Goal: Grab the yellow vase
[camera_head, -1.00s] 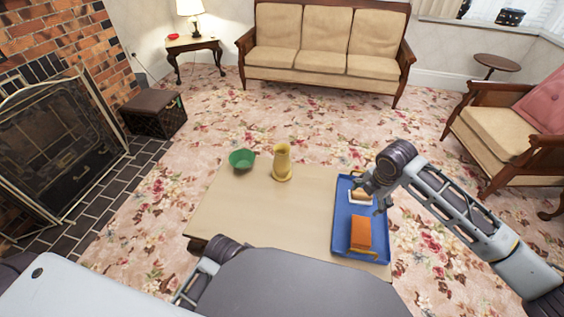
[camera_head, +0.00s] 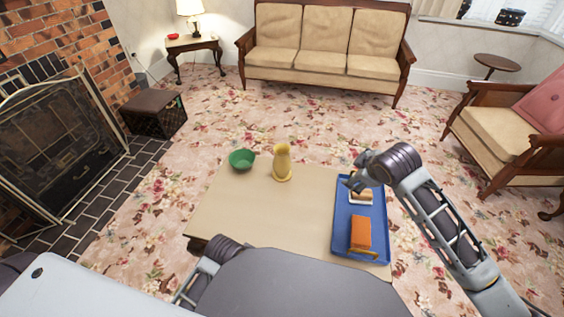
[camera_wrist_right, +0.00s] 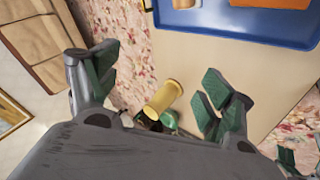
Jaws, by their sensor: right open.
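The yellow vase (camera_head: 282,162) stands upright on the far edge of the low table (camera_head: 255,215), just right of the green bowl (camera_head: 241,159). My right gripper (camera_head: 352,183) is over the far end of the blue tray, to the right of the vase and apart from it. In the right wrist view my right gripper (camera_wrist_right: 158,88) is open and empty, and the yellow vase (camera_wrist_right: 164,97) shows between and beyond its fingers. The green bowl is partly hidden there behind the vase. My left arm shows at the bottom of the head view, but its gripper is not visible.
A blue tray (camera_head: 344,231) on the table's right side holds an orange item (camera_head: 360,232) and a small light-and-brown item (camera_head: 361,196). The table's middle and left are clear. A sofa (camera_head: 322,55) stands at the back, an armchair (camera_head: 507,135) at the right.

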